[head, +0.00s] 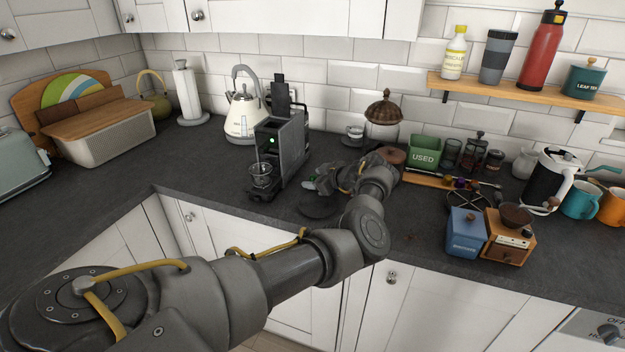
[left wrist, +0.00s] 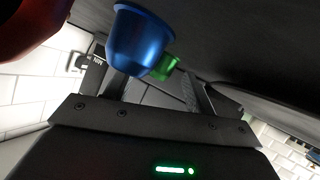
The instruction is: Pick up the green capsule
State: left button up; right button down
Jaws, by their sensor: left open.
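The green capsule (left wrist: 166,68) shows in the left wrist view, partly covered by a blue capsule (left wrist: 138,42) that is nearer the camera. It appears between the two fingers of my left gripper (head: 318,183), which is open. I cannot tell whether the fingers touch it. In the head view the hand is low over the worktop, right of the coffee machine, and my arm hides much of that spot. I cannot make out the green capsule there. My right gripper is not in view.
A red object (left wrist: 28,25) is close at the wrist view's upper left. The coffee machine (head: 291,148) with a glass (head: 261,174) is left of the hand. A dark disc (head: 318,206) lies in front. A blue canister (head: 466,233) and wooden grinder (head: 508,240) stand to the right.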

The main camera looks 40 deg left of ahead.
pick_arm(q)
jog(key=c, duration=1)
jog(key=shift+c, duration=0.2)
